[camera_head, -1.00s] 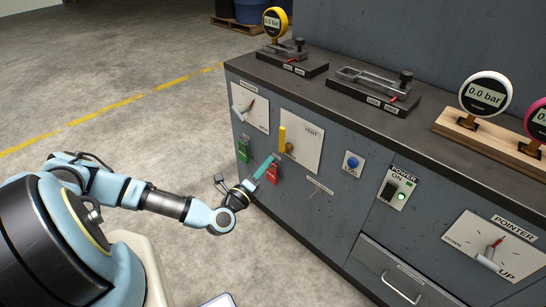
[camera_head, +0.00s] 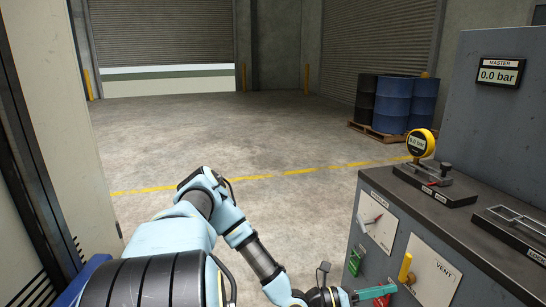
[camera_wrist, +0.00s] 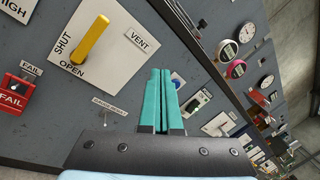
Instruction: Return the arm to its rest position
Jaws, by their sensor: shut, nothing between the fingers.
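My arm (camera_head: 262,262) reaches forward and down in the head view, bent at the elbow, with its end at the lower right. My gripper (camera_head: 388,291) has teal fingers and points right toward the front of the grey cabinet (camera_head: 375,262). In the wrist view my gripper (camera_wrist: 164,75) has its two teal fingers together, with nothing between them. The fingers appear in front of the cabinet panel near the yellow vent handle (camera_wrist: 90,40). I cannot tell how wide the gap to the panel is.
The cabinet's dark worktop (camera_head: 455,225) carries a yellow gauge (camera_head: 420,142) on a black stand. Blue and dark drums (camera_head: 395,100) stand on a pallet behind. A beige cabinet (camera_head: 60,120) is at the left. The middle floor (camera_head: 240,150) is clear.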

